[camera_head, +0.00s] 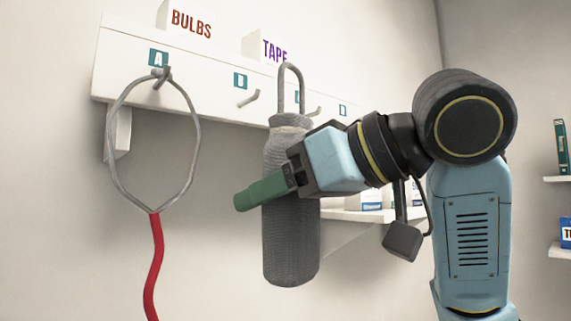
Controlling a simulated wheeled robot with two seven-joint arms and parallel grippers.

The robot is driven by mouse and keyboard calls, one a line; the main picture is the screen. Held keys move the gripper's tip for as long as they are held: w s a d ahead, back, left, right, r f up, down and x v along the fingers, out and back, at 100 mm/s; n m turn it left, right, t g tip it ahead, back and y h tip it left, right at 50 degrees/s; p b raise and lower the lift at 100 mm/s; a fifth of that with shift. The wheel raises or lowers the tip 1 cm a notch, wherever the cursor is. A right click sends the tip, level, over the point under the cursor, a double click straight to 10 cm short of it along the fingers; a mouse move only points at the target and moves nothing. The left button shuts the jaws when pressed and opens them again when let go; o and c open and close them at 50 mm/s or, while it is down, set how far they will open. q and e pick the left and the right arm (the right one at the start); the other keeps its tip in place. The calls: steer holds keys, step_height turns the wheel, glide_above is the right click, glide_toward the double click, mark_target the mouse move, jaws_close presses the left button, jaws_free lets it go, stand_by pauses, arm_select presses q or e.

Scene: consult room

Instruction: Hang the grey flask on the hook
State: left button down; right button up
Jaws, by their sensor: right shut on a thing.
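The grey flask (289,245) hangs upright in front of the white hook rail, with a wire loop (291,70) standing up from its top. My right gripper (262,190) is shut on the flask's upper body, its green finger lying across the front. The far finger is hidden. The loop overlaps the rail near the hook under label C (299,97); whether it is around that hook or only in front of it I cannot tell. The hook under label B (250,98) is bare. My left gripper is not in view.
A red stethoscope (154,255) hangs by its metal loop on the hook under label A (161,77). Boxes marked BULBS (190,24) and TAPE (273,48) stand above the rail (122,62). A shelf (345,215) with small boxes sits behind the flask.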

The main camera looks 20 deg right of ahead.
steer(key=w+a+p, duration=0.1)
steer(key=w+a, duration=0.2)
steer(key=w, duration=0.5)
steer(key=shift+w+a+f, duration=0.2)
steer(key=shift+a+f, duration=0.05)
steer(key=shift+a, duration=0.05)
stand_by(1.1)
stand_by(0.5)
steer(key=o, duration=1.2)
steer(key=b+v, duration=0.3)
steer(key=v, duration=1)
steer(key=shift+s+d, duration=0.15)
